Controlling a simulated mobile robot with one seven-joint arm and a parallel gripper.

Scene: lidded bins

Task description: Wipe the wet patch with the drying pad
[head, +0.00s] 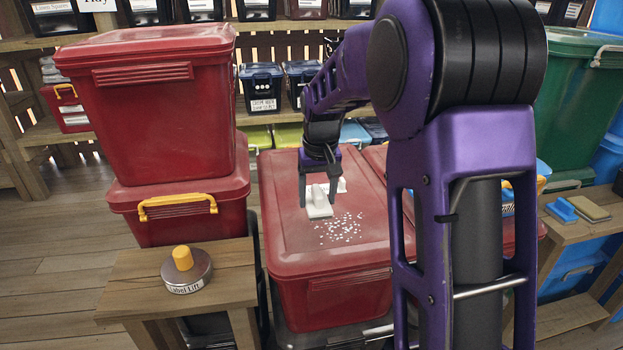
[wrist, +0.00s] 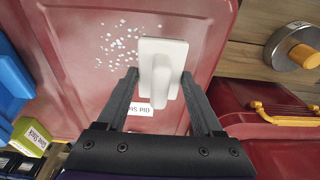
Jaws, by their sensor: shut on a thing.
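My gripper (head: 318,186) is shut on the upright handle of a white pad (head: 319,209). In the wrist view, my gripper (wrist: 160,78) has one finger on each side of the handle, and the flat pad (wrist: 150,47) extends beyond the fingertips. The pad is at the red bin lid (head: 283,225); I cannot tell whether it touches. The wet patch (head: 340,229) shows as scattered whitish spots on this lid, just right of and nearer than the pad. In the wrist view the patch (wrist: 118,43) lies left of the pad.
Stacked red bins (head: 160,110) stand close on the left. A wooden stand (head: 135,280) holds a round grey weight-like thing with a yellow knob (head: 183,258). A blue pad (head: 561,210) and a tan block (head: 589,208) lie on a right-hand stand.

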